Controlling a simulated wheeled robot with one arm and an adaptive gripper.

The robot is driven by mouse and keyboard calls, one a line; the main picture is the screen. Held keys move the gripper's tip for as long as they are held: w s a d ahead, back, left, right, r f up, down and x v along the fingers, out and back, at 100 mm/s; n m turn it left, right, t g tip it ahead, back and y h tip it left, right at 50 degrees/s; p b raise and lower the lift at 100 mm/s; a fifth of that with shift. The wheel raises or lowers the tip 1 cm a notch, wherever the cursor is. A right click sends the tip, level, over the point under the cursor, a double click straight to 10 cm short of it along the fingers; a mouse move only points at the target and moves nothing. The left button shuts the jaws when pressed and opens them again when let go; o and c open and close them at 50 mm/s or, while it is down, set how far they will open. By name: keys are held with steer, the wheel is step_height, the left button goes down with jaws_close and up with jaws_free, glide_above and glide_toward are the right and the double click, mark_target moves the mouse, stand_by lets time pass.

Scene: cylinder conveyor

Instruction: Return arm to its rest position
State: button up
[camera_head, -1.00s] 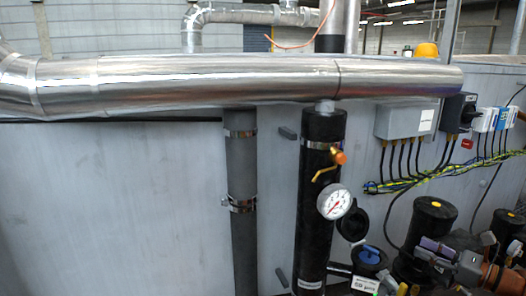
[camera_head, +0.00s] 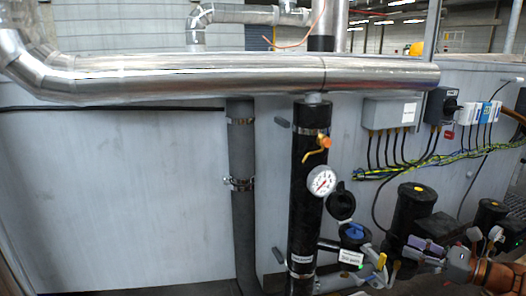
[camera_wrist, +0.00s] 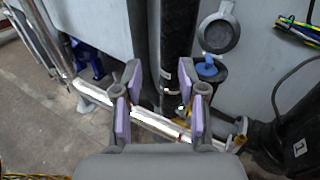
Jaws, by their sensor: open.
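My gripper (camera_head: 420,250) shows at the lower right of the head view, with purple pads on its fingers and part of my orange arm behind it. In the wrist view my gripper (camera_wrist: 160,112) is open, its two purple-padded fingers well apart. Nothing is held between them. Beyond the gap, a low silver pipe (camera_wrist: 150,124) crosses slantwise and a black upright pipe (camera_wrist: 178,50) stands behind. In the head view the gripper is right of the black upright pipe (camera_head: 305,215) and in front of dark pump-like units (camera_head: 411,208). Its exact distance from them is unclear.
A thick silver duct (camera_head: 200,78) runs across the top of the head view. A pressure gauge (camera_head: 322,182) and yellow-handled valve (camera_head: 318,152) stick out from the black pipe. Cable boxes (camera_head: 389,113) hang at right. The wrist view shows bare floor (camera_wrist: 40,110) at left.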

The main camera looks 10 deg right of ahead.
steer(key=s+a+r+n+g+y, duration=0.15)
steer(key=a+n+g, duration=0.6)
steer(key=a, duration=1.05)
steer(key=s+a+f+n+g+h, duration=0.2)
steer(key=s+a+n+g, duration=0.45)
steer(key=a, duration=0.55)
steer(key=s+a+f+n+g+h, duration=0.25)
steer(key=s+n+h, duration=0.3)
steer(key=s, duration=0.55)
steer(key=s+d+f+n+h, duration=0.1)
steer(key=s+d+n+h, duration=0.1)
steer(key=s+n, duration=0.2)
steer(key=s+d+f+n+t+h, duration=0.1)
steer(key=s+d+n+h, duration=0.2)
steer(key=s, duration=0.3)
steer(key=shift+f+n+b, duration=0.2)
steer(key=shift+n+b, duration=0.1)
steer(key=shift+n, duration=0.15)
steer(key=shift+a, duration=0.1)
